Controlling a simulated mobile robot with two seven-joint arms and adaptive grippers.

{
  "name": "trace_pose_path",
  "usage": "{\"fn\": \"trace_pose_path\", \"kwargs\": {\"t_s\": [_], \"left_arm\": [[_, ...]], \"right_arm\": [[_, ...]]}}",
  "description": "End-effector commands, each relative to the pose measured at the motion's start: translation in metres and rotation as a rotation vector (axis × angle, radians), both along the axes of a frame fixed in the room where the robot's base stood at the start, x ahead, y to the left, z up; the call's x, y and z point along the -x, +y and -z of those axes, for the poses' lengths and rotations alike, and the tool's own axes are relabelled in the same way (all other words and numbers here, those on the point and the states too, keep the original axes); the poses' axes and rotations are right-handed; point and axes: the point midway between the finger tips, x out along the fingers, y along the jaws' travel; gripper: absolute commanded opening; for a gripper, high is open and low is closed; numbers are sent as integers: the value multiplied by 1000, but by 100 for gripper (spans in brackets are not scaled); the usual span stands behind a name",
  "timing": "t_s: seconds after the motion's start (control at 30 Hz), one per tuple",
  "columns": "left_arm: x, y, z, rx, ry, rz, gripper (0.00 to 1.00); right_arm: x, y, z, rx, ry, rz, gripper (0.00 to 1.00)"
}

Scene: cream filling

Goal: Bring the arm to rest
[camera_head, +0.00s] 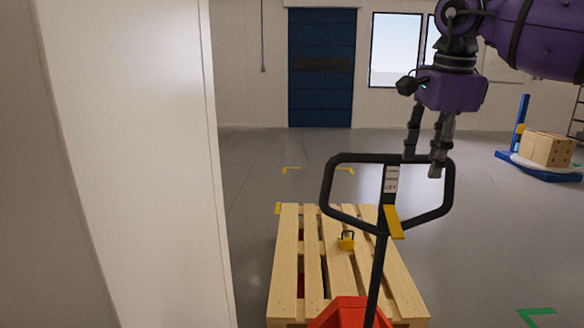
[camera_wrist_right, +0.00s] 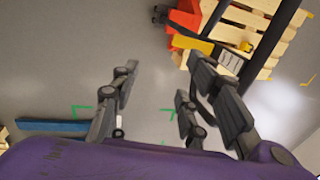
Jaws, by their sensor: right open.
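My right gripper (camera_head: 422,164) hangs from the purple right arm at the upper right of the head view, fingers pointing down. My left gripper is not in view.
A wooden pallet (camera_head: 287,255) sits on the red pallet jack (camera_head: 345,314), with a small yellow item (camera_head: 346,243) on it. A pale wall or panel (camera_head: 130,150) fills the left. A cardboard box (camera_head: 547,148) stands on a blue-edged platform at right. Floor between is clear.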

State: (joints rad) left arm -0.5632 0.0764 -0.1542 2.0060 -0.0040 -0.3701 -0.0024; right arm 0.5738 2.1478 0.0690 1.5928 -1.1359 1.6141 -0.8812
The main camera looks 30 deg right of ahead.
Motion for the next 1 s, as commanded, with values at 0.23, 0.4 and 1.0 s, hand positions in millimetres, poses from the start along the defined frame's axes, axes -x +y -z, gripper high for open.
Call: {"fn": "trace_pose_path", "kwargs": {"t_s": [0.23,0.4,1.0], "left_arm": [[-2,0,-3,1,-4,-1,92],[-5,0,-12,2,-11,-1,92],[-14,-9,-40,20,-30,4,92]], "right_arm": [[-9,9,35,-105,3,10,42],[-24,52,137,-466,10,108,42],[28,171,390,-1834,157,1568,42]]}}
